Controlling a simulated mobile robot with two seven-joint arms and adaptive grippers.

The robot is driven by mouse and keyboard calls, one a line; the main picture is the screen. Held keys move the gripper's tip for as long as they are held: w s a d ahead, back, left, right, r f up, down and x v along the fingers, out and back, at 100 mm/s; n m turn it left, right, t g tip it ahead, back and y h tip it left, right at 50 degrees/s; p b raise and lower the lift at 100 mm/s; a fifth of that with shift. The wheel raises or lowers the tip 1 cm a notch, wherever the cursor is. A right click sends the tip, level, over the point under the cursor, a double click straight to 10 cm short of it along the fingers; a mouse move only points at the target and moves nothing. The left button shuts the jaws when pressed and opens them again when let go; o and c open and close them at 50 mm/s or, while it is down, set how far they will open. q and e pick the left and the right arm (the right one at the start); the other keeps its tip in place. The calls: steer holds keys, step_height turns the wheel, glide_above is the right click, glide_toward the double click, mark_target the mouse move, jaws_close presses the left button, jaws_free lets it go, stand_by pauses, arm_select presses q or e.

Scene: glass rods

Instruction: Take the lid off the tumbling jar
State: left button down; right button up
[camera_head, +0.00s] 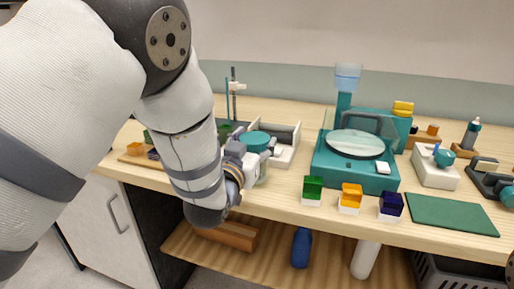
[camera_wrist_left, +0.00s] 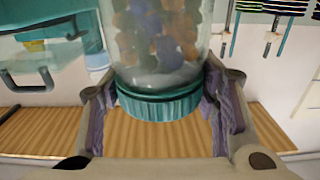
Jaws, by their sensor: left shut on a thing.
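The tumbling jar (camera_head: 262,172) is clear glass and stands near the bench's front edge, partly hidden by my left arm in the head view. In the left wrist view the jar (camera_wrist_left: 160,45) shows many coloured pieces inside. Its ribbed teal lid (camera_head: 257,141) is on the jar's mouth; I see no gap between them in the left wrist view, where the lid (camera_wrist_left: 162,104) sits between my fingers. My left gripper (camera_head: 250,154) is shut on the lid from its sides, and its fingers also show in the left wrist view (camera_wrist_left: 162,112).
A teal machine with a round pale disc (camera_head: 355,144) stands right of the jar. Green (camera_head: 313,190), orange (camera_head: 350,197) and dark blue (camera_head: 390,206) blocks line the front edge. A white tray (camera_head: 284,155) is behind the jar. A green mat (camera_head: 451,214) lies at right.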

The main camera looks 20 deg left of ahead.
arm_select(q)
steer(key=shift+w+f, duration=0.1)
steer(key=shift+f, duration=0.5)
steer(key=shift+r, duration=0.2)
steer(key=shift+f, duration=0.15)
steer(key=c, duration=0.6)
jaws_free()
steer(key=shift+f, duration=0.1)
